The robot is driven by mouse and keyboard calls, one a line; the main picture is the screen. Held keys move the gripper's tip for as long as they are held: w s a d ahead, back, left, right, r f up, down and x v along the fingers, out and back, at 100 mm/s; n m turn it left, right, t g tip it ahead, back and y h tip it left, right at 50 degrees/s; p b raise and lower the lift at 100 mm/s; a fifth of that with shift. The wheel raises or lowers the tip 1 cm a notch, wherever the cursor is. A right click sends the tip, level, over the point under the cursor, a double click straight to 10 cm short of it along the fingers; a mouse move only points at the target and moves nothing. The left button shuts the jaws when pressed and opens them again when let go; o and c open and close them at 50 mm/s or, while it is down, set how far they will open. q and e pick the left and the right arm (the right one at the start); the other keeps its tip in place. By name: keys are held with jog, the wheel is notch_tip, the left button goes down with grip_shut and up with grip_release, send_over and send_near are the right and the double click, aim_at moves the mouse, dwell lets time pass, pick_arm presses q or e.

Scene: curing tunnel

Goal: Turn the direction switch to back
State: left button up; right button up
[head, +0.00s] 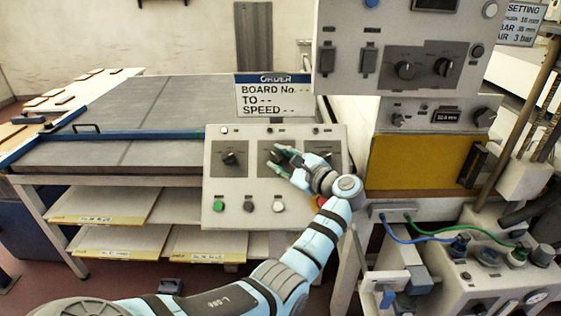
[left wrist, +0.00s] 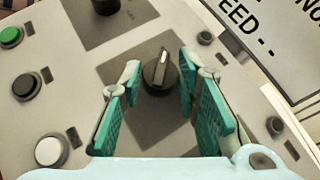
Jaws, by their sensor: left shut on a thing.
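A grey control panel (head: 212,190) stands at the middle of the head view, with three dark rotary knobs in its upper row. My left gripper (head: 283,151) reaches in from the front and is shut on the middle knob (head: 274,148). In the left wrist view this black knob (left wrist: 158,76) sits between the green finger pads of my left gripper (left wrist: 160,88). Its white pointer line points up in that view. The labels by the knobs are too small to read, so I cannot tell which one is the direction switch. My right gripper is out of view.
A green button (head: 219,206), a black button (head: 248,206) and a white button (head: 278,206) line the panel's lower edge. An order sign (head: 274,95) stands behind.

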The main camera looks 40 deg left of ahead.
pick_arm(q)
jog(key=o, duration=1.2)
jog(key=shift+s+a, duration=0.1)
jog(key=shift+c, duration=0.2)
jog(key=v, duration=1.2)
